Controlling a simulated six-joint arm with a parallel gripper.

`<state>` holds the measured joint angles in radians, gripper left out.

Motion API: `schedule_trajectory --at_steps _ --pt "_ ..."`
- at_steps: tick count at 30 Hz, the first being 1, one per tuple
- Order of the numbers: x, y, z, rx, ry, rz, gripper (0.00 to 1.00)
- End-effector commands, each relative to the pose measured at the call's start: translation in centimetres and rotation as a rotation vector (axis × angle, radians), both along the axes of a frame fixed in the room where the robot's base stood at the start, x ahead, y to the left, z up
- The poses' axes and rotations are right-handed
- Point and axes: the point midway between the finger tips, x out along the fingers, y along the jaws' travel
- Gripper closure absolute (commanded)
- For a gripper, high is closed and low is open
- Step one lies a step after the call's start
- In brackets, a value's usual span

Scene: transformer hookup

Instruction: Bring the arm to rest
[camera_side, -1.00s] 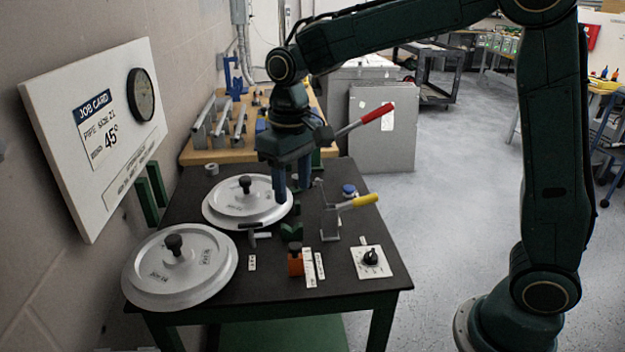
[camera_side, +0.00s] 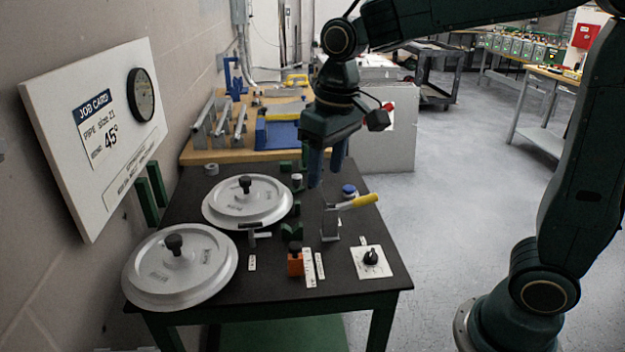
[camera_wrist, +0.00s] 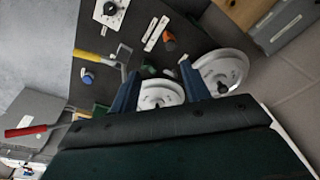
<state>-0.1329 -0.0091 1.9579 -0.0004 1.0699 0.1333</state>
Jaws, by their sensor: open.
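My gripper (camera_side: 326,172) hangs over the back right part of the black table, above the yellow-handled clamp (camera_side: 352,204). Its two blue fingers are apart with nothing between them. In the wrist view my gripper (camera_wrist: 160,88) also shows open, with the table behind it. Two round grey discs with black knobs lie on the table: a rear disc (camera_side: 225,208) and a front disc (camera_side: 165,270). An orange block with a black knob (camera_side: 295,262) and a white plate with a black dial (camera_side: 371,262) stand near the front edge.
A wooden bench (camera_side: 195,152) with grey bars and a blue tool stands behind. A grey cabinet (camera_side: 400,150) is behind my gripper. Open floor lies to the right.

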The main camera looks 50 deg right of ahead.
Motion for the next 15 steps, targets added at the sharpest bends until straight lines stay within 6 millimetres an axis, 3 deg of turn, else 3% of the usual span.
schedule_trajectory --at_steps 6,15 --pt "-4.1 -1.5 1.6 0.005 -0.087 -0.002 0.53" --pt "-9.6 -3.1 2.3 0.003 -0.201 -0.004 0.53"
